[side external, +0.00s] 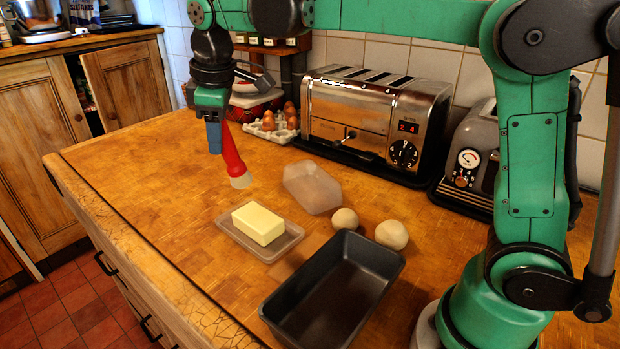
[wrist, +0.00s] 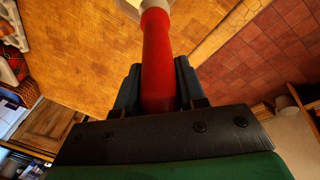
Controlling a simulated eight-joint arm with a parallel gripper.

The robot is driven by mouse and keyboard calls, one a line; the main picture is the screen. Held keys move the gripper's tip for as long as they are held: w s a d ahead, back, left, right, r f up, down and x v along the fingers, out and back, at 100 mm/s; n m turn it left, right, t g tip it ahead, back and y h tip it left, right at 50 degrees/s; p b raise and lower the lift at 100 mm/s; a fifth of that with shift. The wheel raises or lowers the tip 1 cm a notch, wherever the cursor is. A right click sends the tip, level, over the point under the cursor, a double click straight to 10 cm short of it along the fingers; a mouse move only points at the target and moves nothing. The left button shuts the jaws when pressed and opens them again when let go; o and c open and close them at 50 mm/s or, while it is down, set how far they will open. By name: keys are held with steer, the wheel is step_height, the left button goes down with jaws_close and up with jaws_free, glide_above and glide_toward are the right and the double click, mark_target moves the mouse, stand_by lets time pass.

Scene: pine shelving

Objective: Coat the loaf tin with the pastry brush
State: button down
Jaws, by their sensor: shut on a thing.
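My gripper (side external: 213,137) is shut on the red handle of the pastry brush (side external: 231,158), holding it above the counter to the left of the toaster. The brush tilts, with its pale bristle end (side external: 241,181) pointing down. In the wrist view the red brush (wrist: 157,60) stands between the two fingers, and its pale end is at the top edge. The dark loaf tin (side external: 375,250) sits empty on the counter at the front, well apart from the brush. A yellow butter block (side external: 258,224) lies on a shallow tray (side external: 284,245) between brush and tin.
A translucent box-shaped lid (side external: 312,186) and two dough balls (side external: 345,219), (side external: 391,234) lie behind the tin. A chrome toaster (side external: 350,110), a second grey appliance (side external: 470,165) and eggs in a carton (side external: 268,127) line the wall. The counter's left side is clear.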

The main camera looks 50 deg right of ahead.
mark_target(235, 178)
steer(key=shift+w+d+f+h, duration=0.25)
steer(key=shift+d+f, duration=0.3)
steer(key=shift+f, duration=0.05)
steer(key=shift+w+d+f+h, duration=0.2)
steer(key=shift+d+f+h, duration=0.05)
steer(key=shift+d+f, duration=0.4)
steer(key=shift+f, duration=2.9)
steer(key=shift+f, duration=0.65)
steer(key=shift+r, duration=3.5)
